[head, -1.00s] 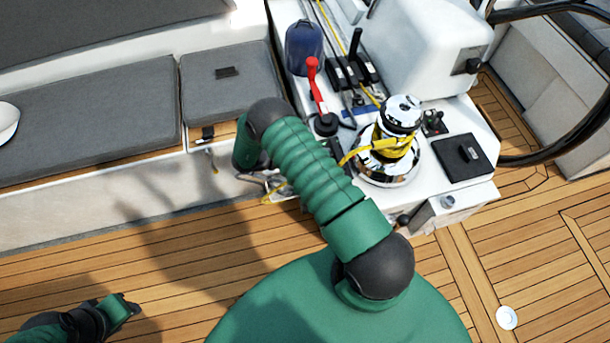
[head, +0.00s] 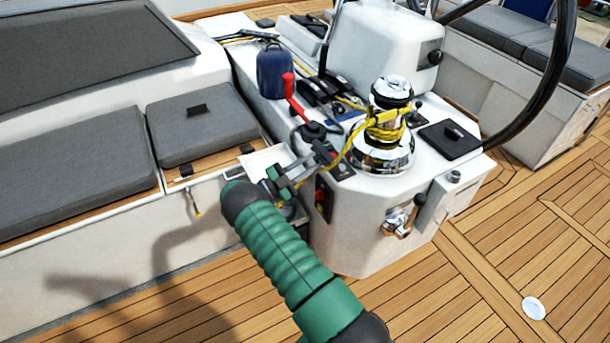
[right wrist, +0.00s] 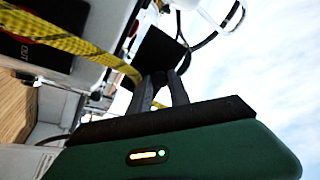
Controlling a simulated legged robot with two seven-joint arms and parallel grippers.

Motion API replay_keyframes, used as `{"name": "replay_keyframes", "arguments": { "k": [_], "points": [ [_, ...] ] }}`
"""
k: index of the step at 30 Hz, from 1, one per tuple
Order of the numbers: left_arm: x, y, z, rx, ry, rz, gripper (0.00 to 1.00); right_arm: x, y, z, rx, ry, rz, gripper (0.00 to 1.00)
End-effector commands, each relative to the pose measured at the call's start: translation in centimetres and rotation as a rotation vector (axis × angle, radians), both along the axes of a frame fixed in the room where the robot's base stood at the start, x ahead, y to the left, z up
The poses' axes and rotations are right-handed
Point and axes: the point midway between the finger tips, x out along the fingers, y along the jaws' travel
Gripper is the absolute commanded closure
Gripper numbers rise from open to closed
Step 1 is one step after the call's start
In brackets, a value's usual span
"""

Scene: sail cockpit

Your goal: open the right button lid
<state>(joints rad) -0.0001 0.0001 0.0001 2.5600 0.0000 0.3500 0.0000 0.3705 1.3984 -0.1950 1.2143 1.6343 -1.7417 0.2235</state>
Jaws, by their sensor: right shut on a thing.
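My right gripper (head: 312,165) reaches in from below in the head view, to the near left corner of the white winch console. In the right wrist view its two dark fingers (right wrist: 163,88) are close together on the edge of a dark square flap, the button lid (right wrist: 158,52). In the head view the lid (head: 324,152) is a small dark piece at the fingertips, standing up beside a small button panel (head: 343,168). The fingers partly hide the lid's edge. My left gripper is out of view.
A chrome winch (head: 385,150) wound with yellow rope (head: 388,125) stands right of the gripper. A red-handled lever (head: 292,95) stands behind it. A yellow rope (right wrist: 70,42) crosses close to the fingers in the wrist view. Grey cushions (head: 190,125) lie at left.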

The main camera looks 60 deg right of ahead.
Motion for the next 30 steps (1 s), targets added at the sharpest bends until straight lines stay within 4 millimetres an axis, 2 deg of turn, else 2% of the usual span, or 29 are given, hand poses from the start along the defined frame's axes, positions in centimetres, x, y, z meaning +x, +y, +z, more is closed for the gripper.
{"name": "replay_keyframes", "arguments": {
  "k": [14,15,19,30],
  "points": [
    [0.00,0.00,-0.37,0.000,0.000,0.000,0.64,0.22,-0.38,0.31,-0.019,0.007,0.007,1.00],
    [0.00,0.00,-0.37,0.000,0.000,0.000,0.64,0.21,-0.39,0.31,-0.020,0.007,0.007,0.73],
    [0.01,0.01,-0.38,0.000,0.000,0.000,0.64,0.15,-0.36,0.20,-0.016,0.007,0.005,0.56],
    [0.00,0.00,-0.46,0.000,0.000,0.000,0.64,0.34,0.09,-0.20,-0.013,0.008,0.004,0.55]
  ]
}}
